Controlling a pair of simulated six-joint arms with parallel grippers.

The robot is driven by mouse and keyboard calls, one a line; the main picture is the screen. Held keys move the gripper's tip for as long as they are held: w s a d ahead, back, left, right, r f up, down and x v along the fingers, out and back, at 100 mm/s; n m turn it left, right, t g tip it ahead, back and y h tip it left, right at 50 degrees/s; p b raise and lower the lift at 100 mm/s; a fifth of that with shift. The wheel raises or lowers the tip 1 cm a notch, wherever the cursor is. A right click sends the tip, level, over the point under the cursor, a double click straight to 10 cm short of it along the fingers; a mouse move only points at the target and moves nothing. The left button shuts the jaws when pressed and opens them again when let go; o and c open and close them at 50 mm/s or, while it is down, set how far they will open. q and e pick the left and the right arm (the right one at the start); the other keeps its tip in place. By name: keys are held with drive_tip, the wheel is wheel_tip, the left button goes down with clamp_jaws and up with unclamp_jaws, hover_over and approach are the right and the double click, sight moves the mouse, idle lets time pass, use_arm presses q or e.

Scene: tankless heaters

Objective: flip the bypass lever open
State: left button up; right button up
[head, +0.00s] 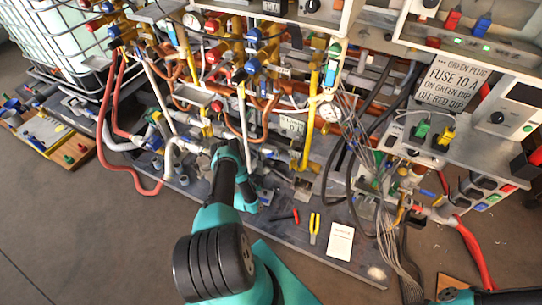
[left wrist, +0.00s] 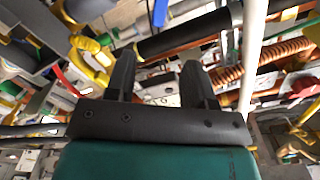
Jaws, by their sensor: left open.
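My left gripper (left wrist: 158,72) is open, with its two dark fingers apart and nothing held between them. A black tube and orange-brown pipework lie beyond the fingertips. In the head view my teal left arm reaches up to the lower pipes, and its fingers are hard to make out there. I cannot tell for certain which part is the bypass lever. A yellow curved handle (left wrist: 90,45) shows left of the fingers in the left wrist view. Several red and blue valve knobs sit on the upper brass pipes in the head view. My right gripper is not in view.
Copper pipes, a yellow pipe (head: 310,110), red hoses (head: 110,150) and loose grey cables (head: 385,225) crowd the bench. Yellow pliers (head: 314,228) and a white card (head: 340,242) lie near the front edge. A fuse sign (head: 452,85) stands at right.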

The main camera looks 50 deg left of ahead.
sight(270, 156)
use_arm(q)
drive_tip(key=x, duration=1.4)
drive_tip(key=shift+w, duration=0.3)
clamp_jaws()
